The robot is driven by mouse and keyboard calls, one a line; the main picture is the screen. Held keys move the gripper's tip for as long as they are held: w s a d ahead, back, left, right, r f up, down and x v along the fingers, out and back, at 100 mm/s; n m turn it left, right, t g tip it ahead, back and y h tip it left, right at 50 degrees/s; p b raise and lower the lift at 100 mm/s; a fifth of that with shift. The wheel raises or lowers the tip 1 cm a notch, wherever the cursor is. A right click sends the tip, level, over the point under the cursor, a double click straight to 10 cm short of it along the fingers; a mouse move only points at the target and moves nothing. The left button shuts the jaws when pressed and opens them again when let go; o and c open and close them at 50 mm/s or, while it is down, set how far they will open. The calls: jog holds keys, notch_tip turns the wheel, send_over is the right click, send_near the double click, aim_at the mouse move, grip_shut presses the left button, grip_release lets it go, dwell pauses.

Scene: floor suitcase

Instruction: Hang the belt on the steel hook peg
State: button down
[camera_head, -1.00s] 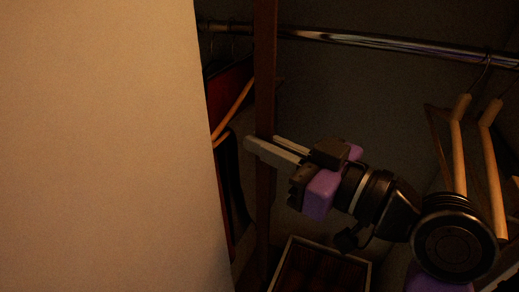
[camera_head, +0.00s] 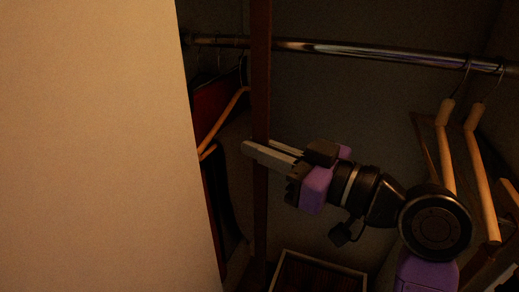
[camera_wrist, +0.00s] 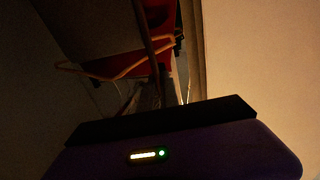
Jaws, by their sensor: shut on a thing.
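The belt (camera_head: 261,75) is a long dark brown strip, upright in the head view. It runs from the top edge down past my gripper (camera_head: 262,149) towards the bottom. My gripper is shut on it partway along, with its grey fingers pointing left. In the dim wrist view a thin brown strip (camera_wrist: 149,45) runs from the top down towards the fingers and looks like the belt. I cannot make out the steel hook peg in either view.
A shiny steel rail (camera_head: 370,52) crosses the closet behind the belt. Wooden hangers (camera_head: 482,170) hang at right; another hanger (camera_head: 224,122) with dark red and black items hangs at left. A pale panel (camera_head: 95,150) blocks the left side. A framed box (camera_head: 318,272) lies below.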

dwell(0.4)
jog(key=c, duration=1.5)
grip_release()
jog(key=b+v, duration=0.1)
jog(key=v, duration=0.6)
jog(key=s+d+f+m+t+h, duration=0.2)
jog(key=d+f+m+h, duration=0.15)
jog(key=f, duration=0.45)
jog(key=s+d+f+m+t+h, duration=0.1)
jog(key=s+d+f+m+h, duration=0.2)
jog(key=f, duration=0.6)
jog(key=s+d+f+m+t+h, duration=0.1)
jog(key=d+f+m+t+h, duration=0.1)
jog(key=d+f+m+h, duration=0.45)
jog(key=s+d+f+h, duration=0.1)
jog(key=s+f, duration=0.3)
jog(key=s, duration=0.3)
jog(key=s+d+f, duration=0.1)
jog(key=s+f, duration=0.3)
jog(key=s, duration=0.3)
jog(key=s+r, duration=0.1)
jog(key=s, duration=0.3)
jog(key=s+n, duration=0.1)
jog(key=s, duration=0.3)
jog(key=s+r+n, duration=0.1)
jog(key=s, duration=0.3)
jog(key=shift+s+r+g+h, duration=0.2)
jog(key=shift+r+g+h, duration=0.1)
jog(key=shift+h, duration=0.1)
